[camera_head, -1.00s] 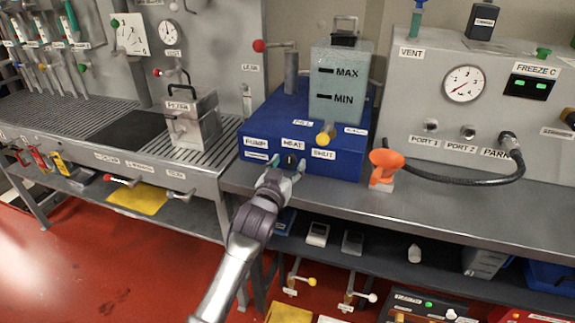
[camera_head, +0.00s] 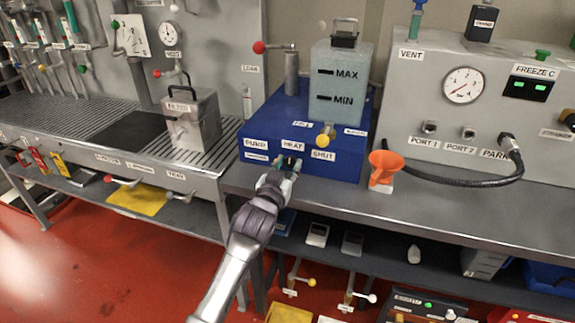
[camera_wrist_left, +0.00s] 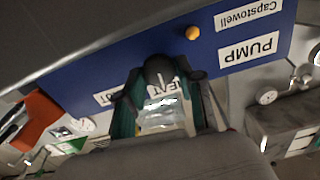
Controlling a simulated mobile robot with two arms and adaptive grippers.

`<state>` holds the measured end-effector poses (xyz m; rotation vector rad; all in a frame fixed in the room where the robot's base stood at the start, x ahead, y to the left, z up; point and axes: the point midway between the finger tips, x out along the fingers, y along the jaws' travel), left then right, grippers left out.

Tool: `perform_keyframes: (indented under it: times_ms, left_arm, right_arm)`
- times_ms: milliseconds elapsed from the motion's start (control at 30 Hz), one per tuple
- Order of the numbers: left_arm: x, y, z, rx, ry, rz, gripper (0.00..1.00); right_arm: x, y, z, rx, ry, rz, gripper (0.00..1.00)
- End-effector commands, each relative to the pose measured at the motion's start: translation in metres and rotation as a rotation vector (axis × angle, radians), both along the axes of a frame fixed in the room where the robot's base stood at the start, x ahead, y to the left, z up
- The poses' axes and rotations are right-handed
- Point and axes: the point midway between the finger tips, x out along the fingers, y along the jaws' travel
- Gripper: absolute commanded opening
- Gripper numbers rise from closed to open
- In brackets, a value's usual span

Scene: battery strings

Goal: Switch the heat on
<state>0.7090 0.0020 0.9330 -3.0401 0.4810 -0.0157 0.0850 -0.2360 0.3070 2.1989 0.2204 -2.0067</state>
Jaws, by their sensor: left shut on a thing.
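The blue unit (camera_head: 340,162) stands on the grey bench and carries the labels PUMP, HEAT (camera_head: 293,145) and SHUT on its front. My left gripper (camera_head: 287,166) is at the front face just under the HEAT label. It is shut on the dark heat knob, which shows between the fingers in the left wrist view (camera_wrist_left: 160,70). The HEAT label (camera_wrist_left: 172,85) is partly covered there by the fingers and knob. The knob's exact pointer position is hard to read. My right gripper is not in view.
A yellow knob (camera_head: 323,141) sits close to the right of my gripper, near SHUT. A tank marked MAX and MIN (camera_head: 340,85) stands on the unit. A metal box (camera_head: 191,122) is at left.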

Motion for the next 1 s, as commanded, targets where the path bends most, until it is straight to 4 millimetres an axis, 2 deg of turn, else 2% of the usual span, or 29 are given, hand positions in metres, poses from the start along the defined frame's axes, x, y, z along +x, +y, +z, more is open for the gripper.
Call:
perform_keyframes:
  times_ms: [500,1000]
  left_arm:
    - [-0.001,-0.001,0.001,0.407,-0.131,-0.001,0.02]
    - [-0.001,-0.002,-0.001,0.801,-0.259,-0.001,0.02]
  right_arm:
    - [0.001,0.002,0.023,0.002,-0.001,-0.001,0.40]
    - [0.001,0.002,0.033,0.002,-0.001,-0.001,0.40]
